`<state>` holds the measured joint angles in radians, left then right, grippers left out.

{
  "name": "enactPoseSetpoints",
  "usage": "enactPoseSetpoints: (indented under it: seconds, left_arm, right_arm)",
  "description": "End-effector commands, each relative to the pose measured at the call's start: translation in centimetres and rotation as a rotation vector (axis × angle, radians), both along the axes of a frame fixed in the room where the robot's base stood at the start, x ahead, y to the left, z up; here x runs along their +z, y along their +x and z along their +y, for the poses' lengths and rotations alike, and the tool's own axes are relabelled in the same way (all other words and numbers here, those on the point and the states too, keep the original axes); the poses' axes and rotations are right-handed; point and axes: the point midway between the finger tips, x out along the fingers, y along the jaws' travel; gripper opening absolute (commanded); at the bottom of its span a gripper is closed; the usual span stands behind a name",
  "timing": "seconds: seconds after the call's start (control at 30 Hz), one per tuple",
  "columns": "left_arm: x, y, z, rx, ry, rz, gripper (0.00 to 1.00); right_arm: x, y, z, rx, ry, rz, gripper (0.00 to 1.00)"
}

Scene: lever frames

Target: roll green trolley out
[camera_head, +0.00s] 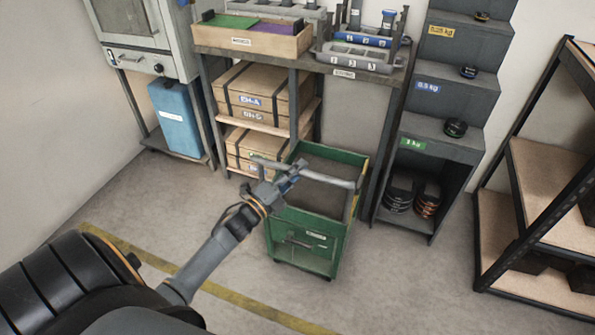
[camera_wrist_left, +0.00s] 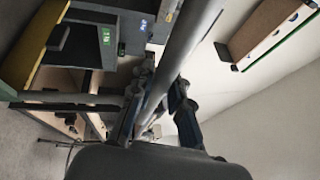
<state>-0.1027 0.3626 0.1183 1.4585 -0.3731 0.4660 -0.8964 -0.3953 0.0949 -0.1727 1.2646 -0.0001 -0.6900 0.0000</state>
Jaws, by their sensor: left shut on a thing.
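The green trolley (camera_head: 305,257) stands on the floor in front of the workbench, in the middle of the head view. It has an open top with a dark inside and a grey push bar (camera_head: 328,180) across its near side. My left gripper (camera_head: 293,176) is at the bar, left of its middle, and is shut on it. In the left wrist view the bar (camera_wrist_left: 190,40) runs between the fingers of my left gripper (camera_wrist_left: 157,108). The fingertips are small and partly hidden in the head view. My right gripper is not in view.
A workbench with a wooden tray (camera_head: 250,42) and strapped boxes (camera_head: 255,90) stands behind the trolley. A stepped weight rack (camera_head: 440,150) is close on its right. A shelf (camera_head: 530,200) stands at far right. The floor in front, with a yellow line (camera_head: 240,300), is clear.

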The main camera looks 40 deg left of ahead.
Motion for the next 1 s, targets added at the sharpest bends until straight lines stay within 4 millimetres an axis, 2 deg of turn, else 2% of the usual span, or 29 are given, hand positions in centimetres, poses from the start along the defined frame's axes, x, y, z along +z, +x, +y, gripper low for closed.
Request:
enactPoseSetpoints:
  seconds: [0.03, 0.07, 0.17, 0.47, 0.57, 0.67, 1.0]
  left_arm:
    - [-0.1, 0.0, 0.0, 0.000, 0.000, 0.001, 0.00]
    - [-0.1, 0.0, 0.0, 0.000, 0.000, 0.001, 0.21]
    - [0.0, 0.0, 0.0, 0.000, 0.000, 0.001, 0.41]
    - [0.0, -0.1, 0.0, 0.000, 0.000, 0.001, 0.41]
    - [-0.2, -0.7, 0.1, 0.001, -0.001, 0.001, 0.41]
    - [-0.5, -2.1, 0.3, 0.000, -0.001, 0.003, 0.41]
    - [-1.8, -9.0, 1.5, 0.001, -0.002, 0.004, 0.41]
  right_arm:
    - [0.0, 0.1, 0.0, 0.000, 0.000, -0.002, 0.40]
    - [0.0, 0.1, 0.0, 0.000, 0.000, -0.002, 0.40]
    - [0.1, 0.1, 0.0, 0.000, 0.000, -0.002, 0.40]
    - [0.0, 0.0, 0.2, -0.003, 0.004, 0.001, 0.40]
    - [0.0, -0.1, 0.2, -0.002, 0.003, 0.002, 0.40]
    - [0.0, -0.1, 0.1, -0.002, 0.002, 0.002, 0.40]
    - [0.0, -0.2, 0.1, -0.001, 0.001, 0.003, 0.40]
